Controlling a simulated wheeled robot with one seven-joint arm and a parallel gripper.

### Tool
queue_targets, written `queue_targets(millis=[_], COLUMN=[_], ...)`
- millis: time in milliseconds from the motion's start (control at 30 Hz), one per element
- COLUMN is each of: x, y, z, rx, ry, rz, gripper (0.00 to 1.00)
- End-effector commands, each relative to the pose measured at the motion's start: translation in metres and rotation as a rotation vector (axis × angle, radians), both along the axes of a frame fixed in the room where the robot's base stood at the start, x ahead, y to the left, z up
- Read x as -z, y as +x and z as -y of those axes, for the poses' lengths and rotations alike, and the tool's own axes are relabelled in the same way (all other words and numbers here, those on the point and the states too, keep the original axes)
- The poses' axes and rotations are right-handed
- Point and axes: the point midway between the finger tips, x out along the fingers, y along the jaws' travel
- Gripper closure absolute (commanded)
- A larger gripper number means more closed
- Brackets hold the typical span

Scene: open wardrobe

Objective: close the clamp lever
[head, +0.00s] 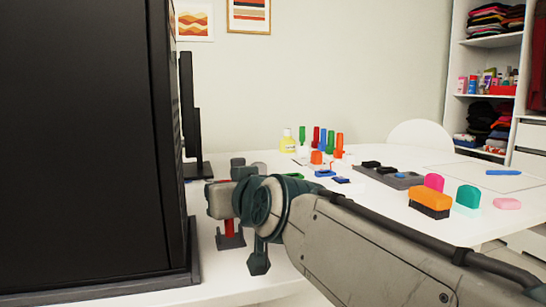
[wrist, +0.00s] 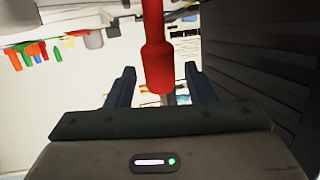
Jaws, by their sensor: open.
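The clamp lever's red handle (wrist: 155,60) hangs from the top of the wrist view. Its thick lower end lies between the two dark fingers of my gripper (wrist: 159,70). The fingers are apart, with a visible gap on each side of the handle. In the head view a small red part (head: 230,228), apparently of the lever, shows just below the end of my arm. My arm hides most of the clamp there, so I cannot tell its lever angle clearly.
A large black cabinet (head: 85,150) stands close on the left; its slatted side (wrist: 265,60) is at the right of the wrist view. The white table (head: 400,215) holds several bottles, an orange-black brush (head: 430,202) and a grey tray (head: 402,181).

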Motion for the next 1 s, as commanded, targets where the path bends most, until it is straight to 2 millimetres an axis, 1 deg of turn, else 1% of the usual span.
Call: queue_targets(millis=[33,167,233,333,600,700,833,1000], x=[-0.013,-0.035,-0.033,-0.042,-0.075,-0.085,-0.095,-0.099], y=[0.000,0.001,0.000,-0.001,-0.002,-0.002,-0.002,-0.003], z=[0.000,0.000,0.010,0.026,0.077,0.093,0.108,0.116], rx=[0.000,0.001,0.001,0.000,0.001,0.000,0.001,0.000], ry=[0.001,0.001,0.003,0.004,0.004,0.002,0.001,0.002], rz=[0.001,0.000,0.002,0.001,0.000,0.001,0.000,-0.001], gripper=[0.52,0.52,0.52,0.52,0.52,0.52,0.52,0.52])
